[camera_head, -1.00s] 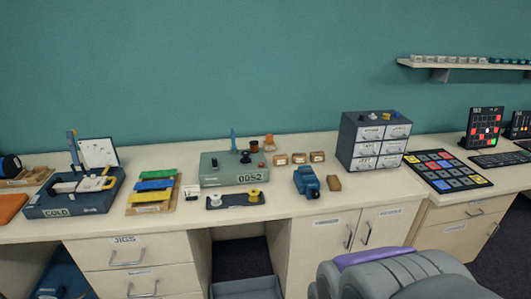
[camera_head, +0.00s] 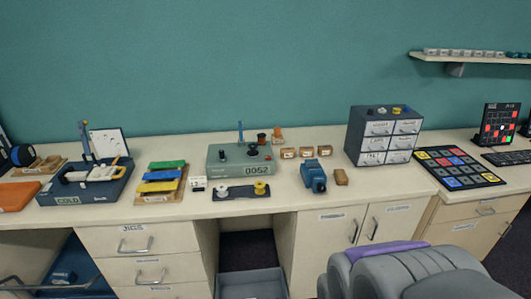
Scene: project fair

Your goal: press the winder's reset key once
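The winder is probably the grey-green box (camera_head: 222,168) in the middle of the bench, with a counter display (camera_head: 257,168) that seems to read 0052. A blue upright post (camera_head: 240,132), a dark knob (camera_head: 252,150) and a small red spot (camera_head: 268,157) show on its top. Which of these is the reset key is too small to tell. A dark strip (camera_head: 221,196) holding a white and a yellow spool lies in front of the box. My gripper is not in view.
A blue device (camera_head: 315,176) stands right of the box, and coloured bars (camera_head: 162,175) lie to its left. A blue-grey COLD tray (camera_head: 85,190) is farther left. A drawer cabinet (camera_head: 387,138) stands right. A rounded grey object with purple on top (camera_head: 415,272) is low in front.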

